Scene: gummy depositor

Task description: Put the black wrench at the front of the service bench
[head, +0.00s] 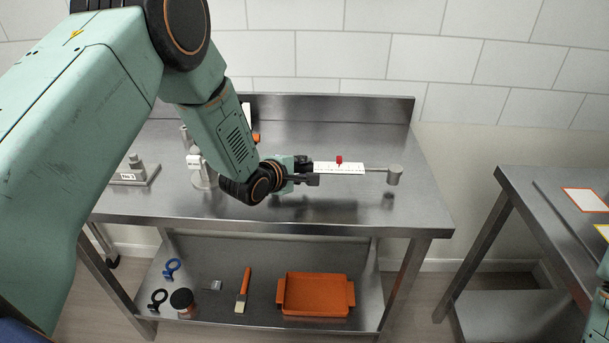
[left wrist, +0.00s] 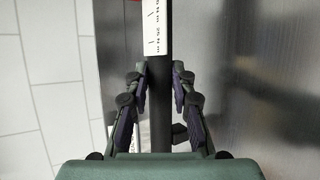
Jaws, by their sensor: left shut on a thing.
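A black tool with a ring-shaped head (head: 158,299), which looks like the black wrench, lies at the left front of the lower shelf (head: 228,318) of the steel bench. A similar blue tool (head: 172,268) lies just behind it. My left gripper (head: 309,172) is above the bench top, well away from both. It is shut on a rod (head: 374,169) with a white marked scale, a red piece and a grey cylinder at its far end. In the left wrist view the dark rod (left wrist: 160,110) runs between the fingers (left wrist: 160,78). My right gripper is out of view.
The shelf also holds a dark-lidded jar (head: 182,302), an orange-handled brush (head: 244,285) and an orange tray (head: 316,294). Grey fittings (head: 135,170) stand at the bench top's left. The front right of the bench top (head: 350,208) is clear. Another steel table (head: 530,190) stands right, across a gap.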

